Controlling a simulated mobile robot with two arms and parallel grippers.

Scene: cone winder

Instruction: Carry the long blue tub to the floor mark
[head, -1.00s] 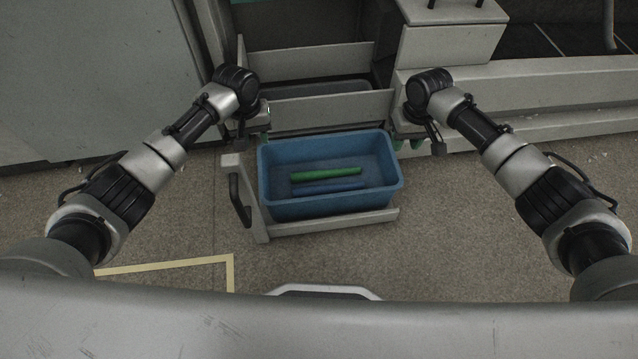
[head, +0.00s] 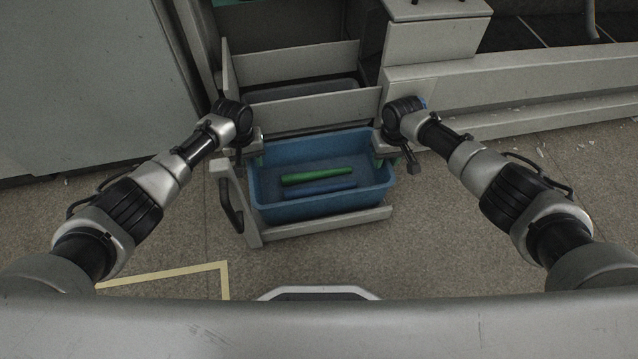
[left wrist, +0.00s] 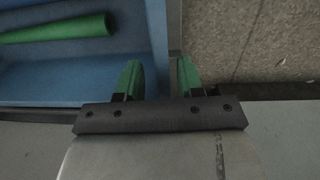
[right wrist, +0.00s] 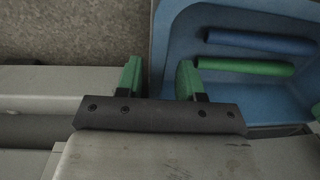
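The long blue tub (head: 325,207) sits on a low grey shelf of the machine. A green tube (head: 318,175) and a blue tube (head: 322,187) lie inside it. My left gripper (head: 255,153) is at the tub's left end. In the left wrist view its green fingers (left wrist: 159,80) are apart, with the tub's end wall (left wrist: 158,35) between them. My right gripper (head: 388,158) is at the right end. In the right wrist view its fingers (right wrist: 158,80) are open, with the tub's edge between them. The floor mark, a yellow tape corner (head: 165,273), lies at front left.
The shelf (head: 325,226) has a side post with a dark handle (head: 230,203) left of the tub. Grey machine panels (head: 315,108) stand behind the tub, and a large grey cabinet (head: 80,80) stands at the left. The floor in front is clear.

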